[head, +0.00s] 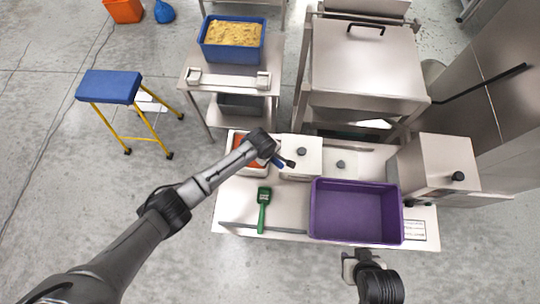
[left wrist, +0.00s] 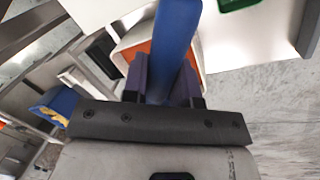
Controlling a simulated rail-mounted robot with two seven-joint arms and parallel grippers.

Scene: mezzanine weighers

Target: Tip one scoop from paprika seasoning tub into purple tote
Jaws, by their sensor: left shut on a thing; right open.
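My left gripper (head: 273,156) is shut on a blue scoop handle (left wrist: 176,45), which stands up between its fingers in the left wrist view. The far end of the scoop is hidden. The paprika seasoning tub (head: 233,136), white-rimmed with orange-red contents, sits at the bench's back left, partly hidden by my left arm; its orange contents also show behind the handle in the left wrist view (left wrist: 135,53). The purple tote (head: 355,236) stands at the bench's right front, and its visible floor looks empty. My right gripper (head: 352,262) is open and empty, just in front of the tote.
A blue tub (head: 234,60) of yellow stuff and a blue stool (head: 109,87) are farther back.

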